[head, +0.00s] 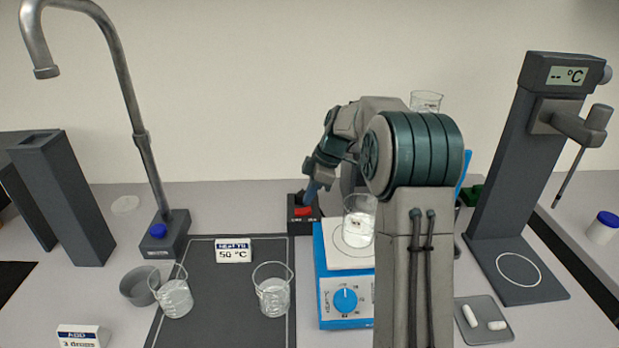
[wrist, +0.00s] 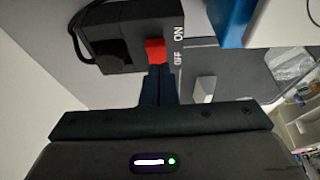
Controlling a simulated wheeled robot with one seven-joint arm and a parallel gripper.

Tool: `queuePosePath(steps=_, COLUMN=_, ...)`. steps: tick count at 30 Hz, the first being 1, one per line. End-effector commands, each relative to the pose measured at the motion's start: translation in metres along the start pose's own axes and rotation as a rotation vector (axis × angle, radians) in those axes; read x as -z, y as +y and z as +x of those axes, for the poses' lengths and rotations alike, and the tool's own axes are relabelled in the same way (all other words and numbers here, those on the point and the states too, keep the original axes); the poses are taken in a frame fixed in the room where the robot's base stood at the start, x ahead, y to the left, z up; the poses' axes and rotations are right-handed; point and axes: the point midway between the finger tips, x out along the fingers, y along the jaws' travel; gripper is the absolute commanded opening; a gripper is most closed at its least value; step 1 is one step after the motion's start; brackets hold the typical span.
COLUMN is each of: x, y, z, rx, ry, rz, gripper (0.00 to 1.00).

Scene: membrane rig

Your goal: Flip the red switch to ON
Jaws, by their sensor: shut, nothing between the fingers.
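The red switch (head: 303,211) sits on a small black box (head: 301,227) left of the blue hotplate. In the wrist view the red switch (wrist: 155,51) shows on the black box (wrist: 112,40), beside white ON and OFF lettering. I cannot tell clearly which way it is tipped. My gripper (head: 310,193) is shut and empty, pointing down at the switch. In the wrist view the closed fingertips (wrist: 157,72) are at the OFF-side end of the red switch, touching or almost touching it. The fingers hide part of that end.
The blue hotplate (head: 345,318) stands close to the right of the box, with a glass beaker (head: 359,222) on its top. Two beakers stand on a dark mat (head: 225,318) at left. A tap (head: 164,232) rises behind them. My arm hides part of the hotplate.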

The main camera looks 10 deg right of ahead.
Motion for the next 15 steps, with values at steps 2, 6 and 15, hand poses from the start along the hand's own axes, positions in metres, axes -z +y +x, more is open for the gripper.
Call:
queuePosePath(steps=2, x=-0.0062, y=-0.0001, z=0.0049, rx=0.001, ry=0.0, rz=0.001, gripper=0.0)
queuePosePath(steps=6, x=-0.011, y=0.0001, z=0.0103, rx=-0.001, ry=0.0, rz=0.0, gripper=0.0)
queuePosePath(steps=15, x=-0.0116, y=0.0002, z=0.0112, rx=-0.001, ry=0.0, rz=-0.001, gripper=0.0)
